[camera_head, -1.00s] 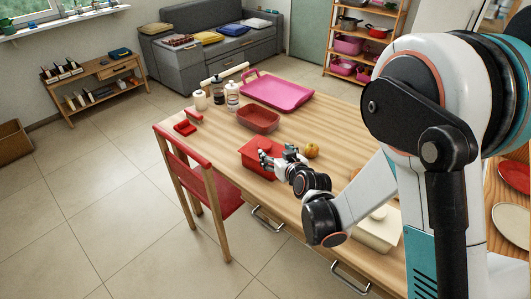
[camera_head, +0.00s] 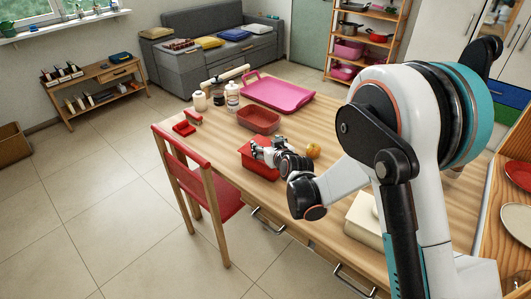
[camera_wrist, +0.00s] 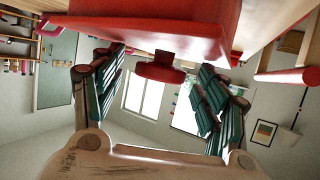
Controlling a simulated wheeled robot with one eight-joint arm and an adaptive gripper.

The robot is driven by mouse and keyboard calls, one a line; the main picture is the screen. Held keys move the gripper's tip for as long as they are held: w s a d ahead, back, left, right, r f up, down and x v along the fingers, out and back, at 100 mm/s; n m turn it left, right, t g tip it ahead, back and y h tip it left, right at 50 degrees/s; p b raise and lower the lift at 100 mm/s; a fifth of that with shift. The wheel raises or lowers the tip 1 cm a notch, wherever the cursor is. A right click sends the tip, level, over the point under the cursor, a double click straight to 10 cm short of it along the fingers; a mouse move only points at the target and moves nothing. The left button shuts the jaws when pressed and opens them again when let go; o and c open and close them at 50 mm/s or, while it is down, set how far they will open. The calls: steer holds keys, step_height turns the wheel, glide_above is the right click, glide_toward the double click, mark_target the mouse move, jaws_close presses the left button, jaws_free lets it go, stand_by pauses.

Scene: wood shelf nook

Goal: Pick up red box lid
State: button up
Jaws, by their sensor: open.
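The red box with its lid (camera_head: 257,163) stands on the wooden table, near the edge by the chair. In the wrist view the red lid (camera_wrist: 150,25) fills the top, and its small red knob handle (camera_wrist: 160,72) sticks out toward the middle of the picture. My gripper (camera_head: 262,148) is at the top of the box in the head view, hiding part of the lid. In the wrist view my gripper (camera_wrist: 162,68) is open, with one dark green finger on each side of the knob. I see gaps between the fingers and the knob.
An orange-yellow fruit (camera_head: 313,150) lies right of the box. An open red container (camera_head: 258,121), a pink tray (camera_head: 279,95) and bottles (camera_head: 232,96) stand behind it. A red chair (camera_head: 205,195) is at the table's left edge. A cream box (camera_head: 365,230) sits nearer me.

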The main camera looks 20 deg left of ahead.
steer(key=shift+c, duration=0.2)
steer(key=c, duration=1.1)
